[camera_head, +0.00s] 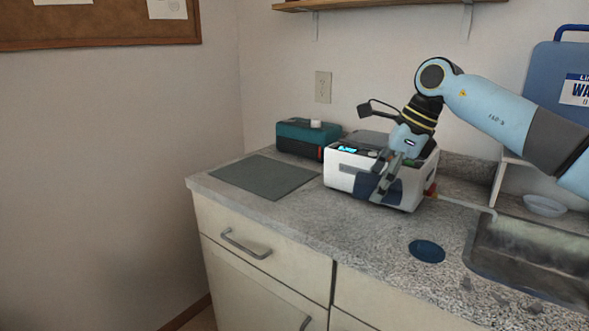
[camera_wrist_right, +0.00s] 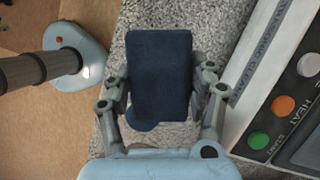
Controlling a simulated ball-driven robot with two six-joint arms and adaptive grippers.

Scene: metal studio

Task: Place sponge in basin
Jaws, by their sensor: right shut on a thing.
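The sponge (camera_wrist_right: 160,75) is a dark navy block. In the right wrist view it sits between the two fingers of my right gripper (camera_wrist_right: 160,90), which is shut on it. In the head view my right gripper (camera_head: 384,188) is in front of a white appliance, and the sponge (camera_head: 365,186) shows as a dark blue patch beside the fingers, partly hidden by them. The sponge is held above the counter. The basin (camera_head: 525,262) is a metal sink set into the counter at the right, apart from the gripper and cut off by the picture edge. My left gripper is not in view.
The white appliance (camera_head: 343,172) stands behind the gripper. A blue disc (camera_head: 427,251) lies on the counter between it and the basin. A teal box (camera_head: 294,137) and grey mat (camera_head: 262,177) are at left. A clear bowl (camera_head: 545,206) stands behind the basin.

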